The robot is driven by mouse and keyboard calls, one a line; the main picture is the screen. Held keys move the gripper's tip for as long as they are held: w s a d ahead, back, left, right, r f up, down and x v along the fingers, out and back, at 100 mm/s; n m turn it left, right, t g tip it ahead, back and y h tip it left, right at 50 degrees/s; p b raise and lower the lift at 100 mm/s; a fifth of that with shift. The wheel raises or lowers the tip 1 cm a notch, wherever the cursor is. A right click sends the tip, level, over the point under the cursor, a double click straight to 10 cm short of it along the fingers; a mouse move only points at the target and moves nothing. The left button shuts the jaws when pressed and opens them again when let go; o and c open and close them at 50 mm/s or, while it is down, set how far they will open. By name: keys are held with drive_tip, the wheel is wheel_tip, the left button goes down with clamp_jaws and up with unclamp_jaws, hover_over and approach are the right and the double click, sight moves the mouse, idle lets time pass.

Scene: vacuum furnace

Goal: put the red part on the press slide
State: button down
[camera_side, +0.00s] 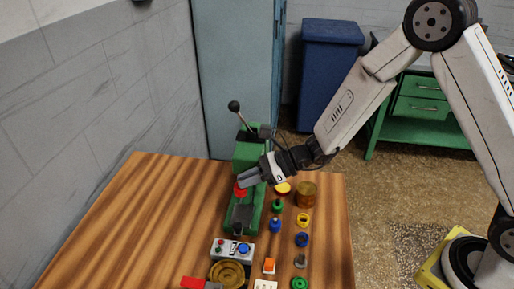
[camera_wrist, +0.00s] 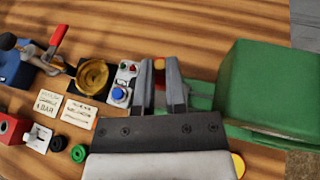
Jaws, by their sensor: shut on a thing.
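The red part (camera_side: 240,190) is at the tips of my gripper (camera_side: 247,179). In the wrist view the gripper (camera_wrist: 159,70) has its two fingers on either side of the red part (camera_wrist: 159,64), of which only a little shows. The gripper is shut on it. The green press (camera_side: 249,152), with its black-knobbed lever, stands behind the fingers. The grey press slide (camera_side: 241,216) lies on the press base, below and in front of the red part. I cannot tell how large the gap is. In the wrist view the press (camera_wrist: 270,85) is at the right.
Right of the press stand several small coloured parts, including a blue one (camera_side: 275,225), and an amber jar (camera_side: 307,194). In front are a control box (camera_side: 232,249) and a round brass dish (camera_side: 228,273). The table's left side (camera_side: 140,220) is clear.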

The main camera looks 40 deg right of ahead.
drive_tip(key=shift+f, duration=2.2)
drive_tip(key=shift+f, duration=0.1)
drive_tip(key=shift+f, duration=1.7)
drive_tip(key=shift+f, duration=0.1)
drive_tip(key=c, duration=0.7)
unclamp_jaws()
drive_tip(key=shift+d+r, duration=0.1)
drive_tip(key=shift+r, duration=0.1)
drive_tip(key=v, duration=1.1)
drive_tip(key=shift+s+d, duration=0.25)
drive_tip(key=shift+d, duration=0.05)
